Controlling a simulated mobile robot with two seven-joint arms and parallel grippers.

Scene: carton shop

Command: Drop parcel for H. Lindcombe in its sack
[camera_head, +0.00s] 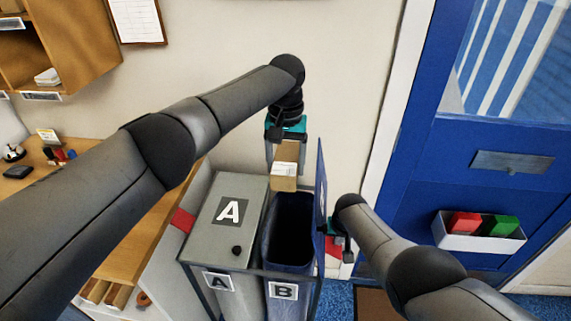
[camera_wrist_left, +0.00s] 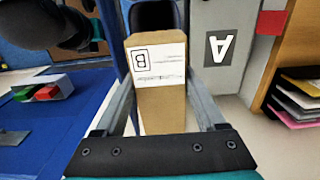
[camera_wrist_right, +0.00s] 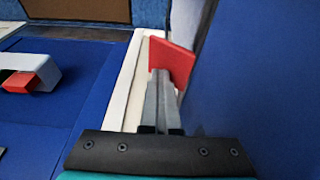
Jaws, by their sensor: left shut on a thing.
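The parcel (camera_head: 285,168) is a brown carton with a white label. The label shows a large B in the left wrist view (camera_wrist_left: 158,75); its small print is unreadable. My left gripper (camera_wrist_left: 165,115) is shut on the parcel and holds it above the far end of the open compartment. The dark blue sack (camera_head: 290,225) stands open in that compartment, over a plate marked B (camera_head: 284,291). Its blue lid (camera_head: 320,190) stands upright on the right. My right gripper (camera_head: 343,240) is beside the lid's right face, its fingers (camera_wrist_right: 163,100) together; contact is unclear.
Compartment A (camera_head: 218,235) is covered by a grey lid, with a red tab (camera_head: 183,221) at its left. Another red tab (camera_wrist_right: 172,60) shows beyond my right fingers. A wooden counter is at the left. A blue door (camera_head: 440,190) with a white holder is at the right.

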